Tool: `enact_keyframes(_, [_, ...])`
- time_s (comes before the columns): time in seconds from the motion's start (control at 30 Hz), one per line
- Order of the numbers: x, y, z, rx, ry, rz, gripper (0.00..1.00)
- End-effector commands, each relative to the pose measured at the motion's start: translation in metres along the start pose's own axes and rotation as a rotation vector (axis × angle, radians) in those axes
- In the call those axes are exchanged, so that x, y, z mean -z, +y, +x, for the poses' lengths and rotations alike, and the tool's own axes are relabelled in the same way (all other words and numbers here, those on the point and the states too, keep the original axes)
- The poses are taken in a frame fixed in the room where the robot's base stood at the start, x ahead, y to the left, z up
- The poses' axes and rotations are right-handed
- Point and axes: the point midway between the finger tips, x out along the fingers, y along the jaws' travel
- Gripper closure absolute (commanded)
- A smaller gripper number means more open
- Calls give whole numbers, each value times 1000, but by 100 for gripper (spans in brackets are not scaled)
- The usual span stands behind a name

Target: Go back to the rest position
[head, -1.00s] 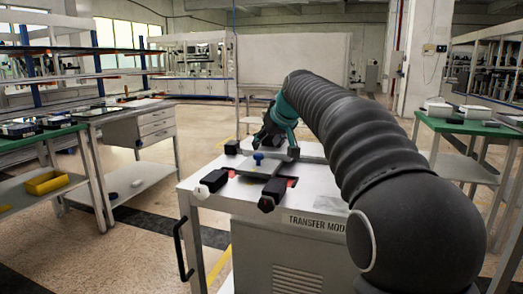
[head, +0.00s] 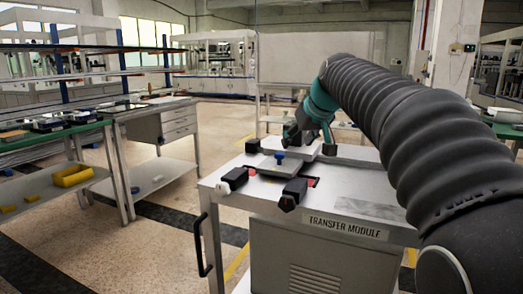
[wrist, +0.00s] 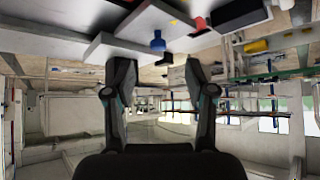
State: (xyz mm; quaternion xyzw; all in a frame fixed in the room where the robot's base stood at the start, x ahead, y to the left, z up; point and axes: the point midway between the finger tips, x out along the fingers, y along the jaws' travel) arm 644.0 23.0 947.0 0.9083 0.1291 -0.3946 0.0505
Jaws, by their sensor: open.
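My gripper (head: 307,136) is raised above the back of the transfer module (head: 346,228), a white-topped cabinet on the right of the head view. In the wrist view its two fingers (wrist: 160,75) stand apart with nothing between them. A flat grey plate with a blue knob (head: 279,155) lies on the module top among black clamp blocks with red parts (head: 235,178). The wrist view, which is upside down, shows the blue knob (wrist: 158,41) beyond the fingertips, apart from them.
A workbench (head: 120,113) with a drawer unit and shelves stands at the left, with a yellow bin (head: 73,176) on its lower shelf. A black handle (head: 202,245) juts from the module's left side. Open floor (head: 170,215) lies between bench and module.

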Motion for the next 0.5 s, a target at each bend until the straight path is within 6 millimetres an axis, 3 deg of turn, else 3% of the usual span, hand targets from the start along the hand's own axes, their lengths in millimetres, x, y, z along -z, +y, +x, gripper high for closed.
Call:
enact_keyframes(0.2, [-72,-17,-28,-32,-56,53,45])
enact_keyframes(0.5, [-184,-39,-52,-78,-132,119,45])
